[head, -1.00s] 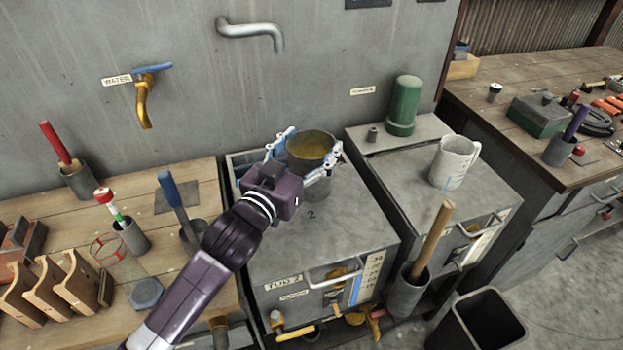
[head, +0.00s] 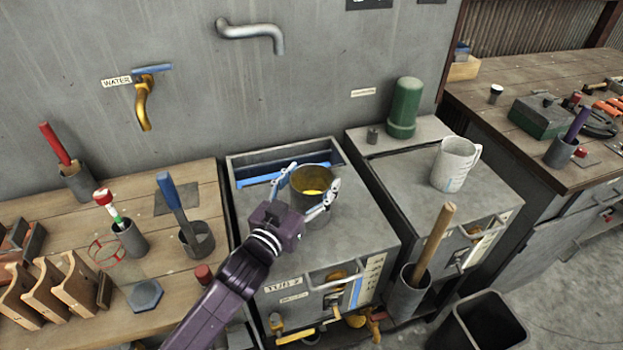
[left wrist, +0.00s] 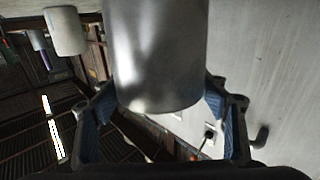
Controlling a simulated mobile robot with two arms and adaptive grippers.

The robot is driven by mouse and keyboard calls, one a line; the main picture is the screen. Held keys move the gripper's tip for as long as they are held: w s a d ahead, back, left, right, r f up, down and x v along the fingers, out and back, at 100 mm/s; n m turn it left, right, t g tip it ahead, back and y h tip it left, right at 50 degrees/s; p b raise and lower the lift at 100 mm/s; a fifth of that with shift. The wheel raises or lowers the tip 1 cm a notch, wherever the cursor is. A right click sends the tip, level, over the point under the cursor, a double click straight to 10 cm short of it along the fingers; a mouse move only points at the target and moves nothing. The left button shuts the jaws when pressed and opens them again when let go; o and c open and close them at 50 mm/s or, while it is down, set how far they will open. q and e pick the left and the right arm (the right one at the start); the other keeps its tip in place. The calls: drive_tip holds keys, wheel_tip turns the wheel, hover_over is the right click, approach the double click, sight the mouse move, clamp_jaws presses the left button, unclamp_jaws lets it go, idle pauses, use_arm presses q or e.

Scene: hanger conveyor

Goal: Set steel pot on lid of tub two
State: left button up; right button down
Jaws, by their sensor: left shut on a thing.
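The steel pot (head: 313,208) is upright, with yellow inside. It is at the back of the grey lid (head: 350,232) of tub two (head: 330,290); I cannot tell whether its base touches the lid. My left gripper (head: 312,180) is shut on the pot, with a finger on either side of it. In the left wrist view the pot's shiny wall (left wrist: 155,60) fills the middle between the blue finger pads. My right gripper is not in view.
Behind the lid is an open slot with a blue bar (head: 260,181). A white jug (head: 452,165) and green cylinder (head: 405,105) stand on the neighbouring tub. A wooden-handled tool (head: 434,240) rises at the right front. The lid's front is clear.

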use_arm(q)
drive_tip(key=o, duration=1.7)
drive_tip(key=shift+f, duration=0.1)
drive_tip(key=o, duration=0.3)
drive_tip(key=shift+o, duration=0.2)
drive_tip(key=b+v, duration=0.1)
drive_tip(key=v, duration=1.1)
drive_tip(key=shift+b, duration=0.3)
